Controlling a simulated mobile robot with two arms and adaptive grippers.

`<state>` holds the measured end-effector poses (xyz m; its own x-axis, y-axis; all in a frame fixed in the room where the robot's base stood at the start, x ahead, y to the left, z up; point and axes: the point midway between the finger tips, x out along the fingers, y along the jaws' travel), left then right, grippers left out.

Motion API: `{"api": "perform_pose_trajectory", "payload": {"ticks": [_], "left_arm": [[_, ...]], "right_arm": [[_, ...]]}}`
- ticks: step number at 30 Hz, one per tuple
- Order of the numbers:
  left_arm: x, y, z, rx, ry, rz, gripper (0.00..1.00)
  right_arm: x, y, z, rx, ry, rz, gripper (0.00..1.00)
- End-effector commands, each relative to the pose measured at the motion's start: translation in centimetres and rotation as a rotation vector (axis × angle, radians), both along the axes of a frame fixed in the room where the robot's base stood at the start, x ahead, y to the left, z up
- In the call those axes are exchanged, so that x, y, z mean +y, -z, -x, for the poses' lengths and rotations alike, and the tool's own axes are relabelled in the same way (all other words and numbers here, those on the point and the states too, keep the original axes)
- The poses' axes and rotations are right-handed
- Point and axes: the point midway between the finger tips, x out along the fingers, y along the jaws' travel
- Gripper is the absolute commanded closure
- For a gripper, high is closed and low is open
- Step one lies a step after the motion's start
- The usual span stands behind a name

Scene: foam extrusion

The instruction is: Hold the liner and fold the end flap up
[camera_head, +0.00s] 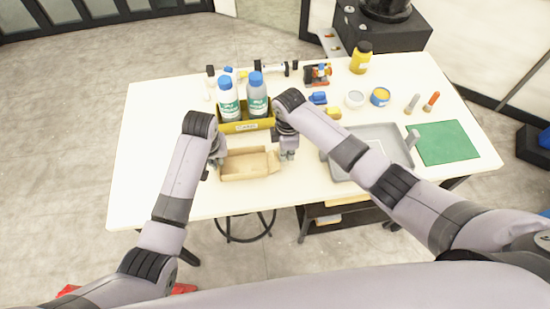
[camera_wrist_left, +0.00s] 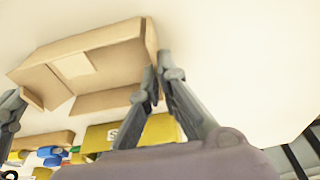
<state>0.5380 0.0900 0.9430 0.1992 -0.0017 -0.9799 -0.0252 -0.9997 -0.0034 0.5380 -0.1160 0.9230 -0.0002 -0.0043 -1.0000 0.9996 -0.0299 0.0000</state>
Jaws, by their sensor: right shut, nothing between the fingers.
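The liner (camera_head: 247,178), a light brown open cardboard tray, lies on the table in front of the yellow bin. It fills the upper left of the left wrist view (camera_wrist_left: 95,45). My left gripper (camera_head: 218,165) is at its left end; in the left wrist view its fingers (camera_wrist_left: 159,76) straddle the end wall and close on it. The end flap (camera_head: 273,162) is at the liner's right end, angled outward; its exact tilt is unclear. My right gripper (camera_head: 288,155) is shut and empty beside that flap; whether it touches is unclear. Part of it shows in the left wrist view (camera_wrist_left: 10,110).
The yellow bin (camera_head: 245,126) with two bottles stands close behind the liner. A grey tray (camera_head: 350,172) lies right of my right gripper, with a green mat (camera_head: 447,143) beyond it. Jars and small tools stand at the back. The table's left part is clear.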

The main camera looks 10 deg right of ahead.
Motion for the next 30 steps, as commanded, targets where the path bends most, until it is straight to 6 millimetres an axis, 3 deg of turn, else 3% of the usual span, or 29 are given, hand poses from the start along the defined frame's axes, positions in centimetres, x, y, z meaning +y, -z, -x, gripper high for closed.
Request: {"api": "perform_pose_trajectory", "payload": {"ticks": [30], "left_arm": [[-0.2, 0.0, 0.0, 0.000, 0.003, 0.004, 1.00]], "right_arm": [[3.0, -0.4, 0.0, 0.000, -0.002, -0.005, 1.00]]}}
